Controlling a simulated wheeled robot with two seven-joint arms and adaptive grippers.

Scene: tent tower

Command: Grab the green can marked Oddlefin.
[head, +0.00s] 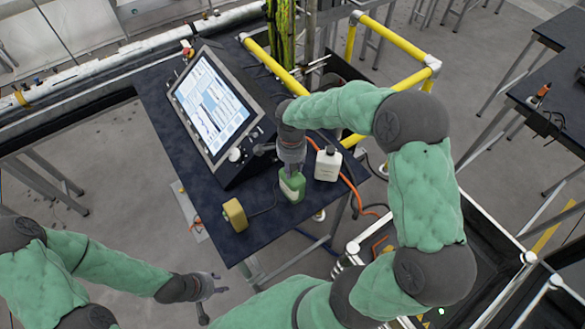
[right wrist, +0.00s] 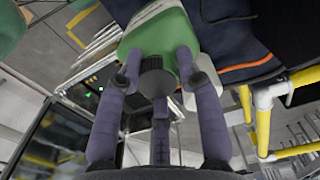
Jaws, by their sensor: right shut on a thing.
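The green can (head: 292,187) stands on the dark table (head: 165,110) in the head view, near its front edge. It also fills the top of the right wrist view (right wrist: 158,38), with a pale label on its far side; the marking cannot be read. My right gripper (head: 291,168) reaches down over the can's top. In the right wrist view its fingers (right wrist: 160,62) are shut around the can's dark cap and upper end. My left gripper (head: 208,286) hangs low at the left, off the table and away from the can; its finger opening is too small to tell.
A white bottle with a dark cap (head: 328,163) stands close to the right of the can. A yellow box (head: 235,214) is to its left. A tilted screen console (head: 213,105) stands behind. An orange cable (head: 350,185) runs by the bottle. Yellow rails (head: 400,42) stand beyond the table.

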